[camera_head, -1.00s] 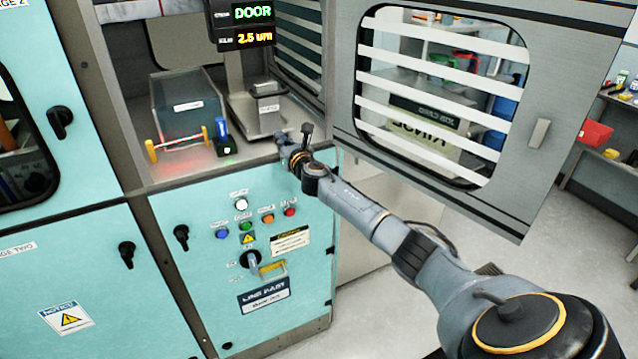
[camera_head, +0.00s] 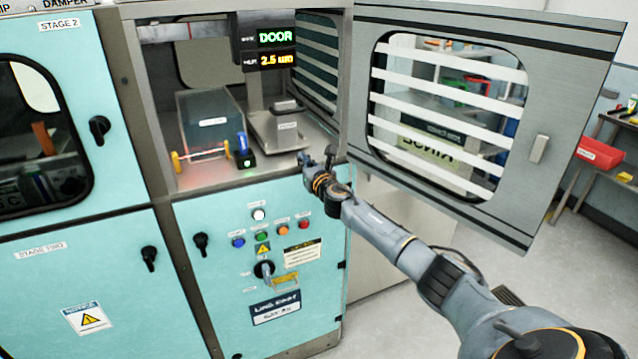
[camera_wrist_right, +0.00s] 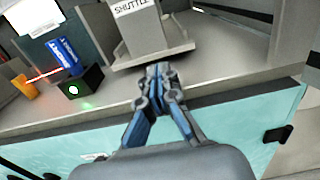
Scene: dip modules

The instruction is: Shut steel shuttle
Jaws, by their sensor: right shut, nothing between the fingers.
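The steel shuttle (camera_head: 287,126) is a grey box-shaped piece on a flat plate, inside the open cabinet bay at its right side. In the right wrist view its label reads SHUTTLE (camera_wrist_right: 137,38), and its plate reaches toward the bay's front edge. My right gripper (camera_head: 311,169) is at the bay's front edge, in front of the shuttle. In the right wrist view the gripper's fingers (camera_wrist_right: 158,72) are shut and empty, with tips close to the plate's front edge. I cannot tell whether they touch it. My left gripper is not in view.
A clear box (camera_head: 209,110) stands at the bay's left, with yellow posts and a red beam before it. A blue-and-black sensor (camera_head: 244,153) with a green light sits between. The slatted-window door (camera_head: 540,100) hangs open at right. A display (camera_head: 276,49) reads DOOR.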

